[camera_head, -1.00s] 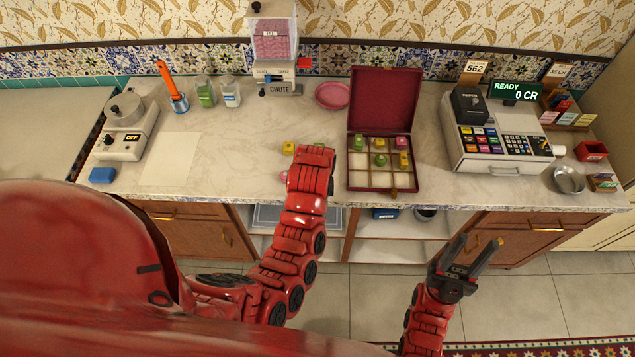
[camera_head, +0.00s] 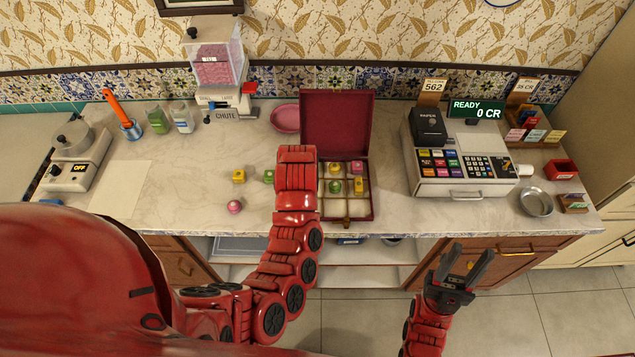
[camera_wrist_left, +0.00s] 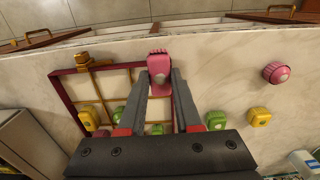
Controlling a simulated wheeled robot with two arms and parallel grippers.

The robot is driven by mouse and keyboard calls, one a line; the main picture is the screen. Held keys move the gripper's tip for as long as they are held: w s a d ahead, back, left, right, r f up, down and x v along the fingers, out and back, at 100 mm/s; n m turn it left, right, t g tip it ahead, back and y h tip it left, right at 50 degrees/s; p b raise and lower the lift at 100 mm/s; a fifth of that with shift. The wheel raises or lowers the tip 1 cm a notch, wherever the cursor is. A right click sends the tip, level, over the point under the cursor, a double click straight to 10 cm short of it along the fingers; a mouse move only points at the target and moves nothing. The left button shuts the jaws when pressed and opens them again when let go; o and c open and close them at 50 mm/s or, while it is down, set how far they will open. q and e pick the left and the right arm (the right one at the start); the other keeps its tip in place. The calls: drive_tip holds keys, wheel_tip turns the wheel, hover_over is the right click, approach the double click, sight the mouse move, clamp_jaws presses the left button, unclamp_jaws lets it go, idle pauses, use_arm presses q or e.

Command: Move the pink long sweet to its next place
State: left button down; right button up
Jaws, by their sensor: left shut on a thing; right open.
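My left gripper (camera_wrist_left: 158,84) is shut on the pink long sweet (camera_wrist_left: 159,68) in the left wrist view. The sweet is held over the edge of the open sweet box (camera_wrist_left: 62,100), near one corner; its exact height is unclear. In the head view my left arm hides the gripper, the held sweet and the left part of the dark red box (camera_head: 346,219). The box has a grid of compartments, with pink (camera_head: 357,167), green (camera_head: 335,186) and yellow (camera_head: 359,185) sweets in some. My right gripper (camera_head: 468,262) is open and empty in front of the counter.
Loose yellow (camera_head: 239,176), green (camera_head: 268,176) and round pink (camera_head: 234,207) sweets lie left of the box. The box's raised lid (camera_head: 335,122) stands behind it. A pink dish (camera_head: 286,118) and chute dispenser (camera_head: 216,75) are behind; a cash register (camera_head: 460,160) stands right.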

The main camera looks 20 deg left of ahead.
use_arm(q)
drive_tip(key=w+b, duration=0.3)
drive_tip(key=w+a+f+b, duration=0.1)
drive_tip(key=w+b, duration=0.2)
drive_tip(key=w, duration=0.1)
drive_tip(key=w+b, duration=0.3)
drive_tip(key=w, duration=0.1)
drive_tip(key=shift+w+a+f, duration=0.15)
drive_tip(key=shift+w+f, duration=0.1)
drive_tip(key=shift+f, duration=0.05)
drive_tip(key=shift+w+r+b, duration=0.1)
drive_tip(key=shift+w+b, duration=0.2)
drive_tip(key=shift+w, duration=0.2)
drive_tip(key=f+p, duration=0.2)
drive_tip(key=f, duration=0.1)
drive_tip(key=shift+s, duration=0.2)
drive_tip(key=shift+w+f, duration=0.1)
drive_tip(key=shift+f, duration=0.05)
drive_tip(key=shift+f, duration=0.15)
drive_tip(key=shift+f, duration=0.15)
drive_tip(key=c, duration=0.6)
unclamp_jaws()
